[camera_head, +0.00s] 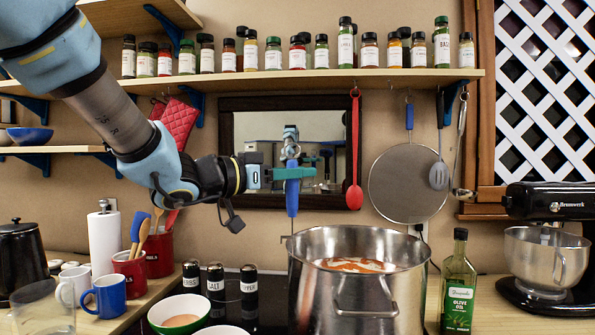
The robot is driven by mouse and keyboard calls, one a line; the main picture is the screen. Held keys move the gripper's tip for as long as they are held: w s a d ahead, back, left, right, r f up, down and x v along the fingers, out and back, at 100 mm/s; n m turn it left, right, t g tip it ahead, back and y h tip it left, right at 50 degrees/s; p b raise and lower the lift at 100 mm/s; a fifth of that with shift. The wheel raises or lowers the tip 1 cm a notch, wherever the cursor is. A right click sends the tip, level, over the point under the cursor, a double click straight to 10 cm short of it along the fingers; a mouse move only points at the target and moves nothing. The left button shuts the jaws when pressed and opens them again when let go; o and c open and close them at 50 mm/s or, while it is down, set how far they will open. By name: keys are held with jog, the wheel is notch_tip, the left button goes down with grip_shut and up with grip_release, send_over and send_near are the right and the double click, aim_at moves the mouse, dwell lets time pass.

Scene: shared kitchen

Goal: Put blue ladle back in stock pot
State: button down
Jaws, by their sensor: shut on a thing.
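The blue ladle (292,197) hangs upright with its blue handle in my gripper (293,172), whose teal fingers are shut on the handle. The large steel stock pot (345,300) stands on the dark stovetop, open at the top, with orange-red and pale contents inside. My gripper is above and slightly left of the pot's opening. I cannot tell whether the ladle's lower end is inside or outside the rim.
An olive oil bottle (458,285) stands close right of the pot, and a stand mixer (545,245) is farther right. Dark shakers (216,292) and bowls (179,314) are to the left.

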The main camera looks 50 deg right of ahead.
dwell(0.3)
jog(key=c, duration=0.6)
grip_release()
jog(key=shift+f, duration=0.1)
jog(key=shift+o, duration=0.3)
jog(key=o, duration=0.5)
jog(key=shift+o, duration=0.2)
jog(key=p+v, duration=0.1)
jog(key=v, duration=1)
dwell(0.4)
dwell(0.4)
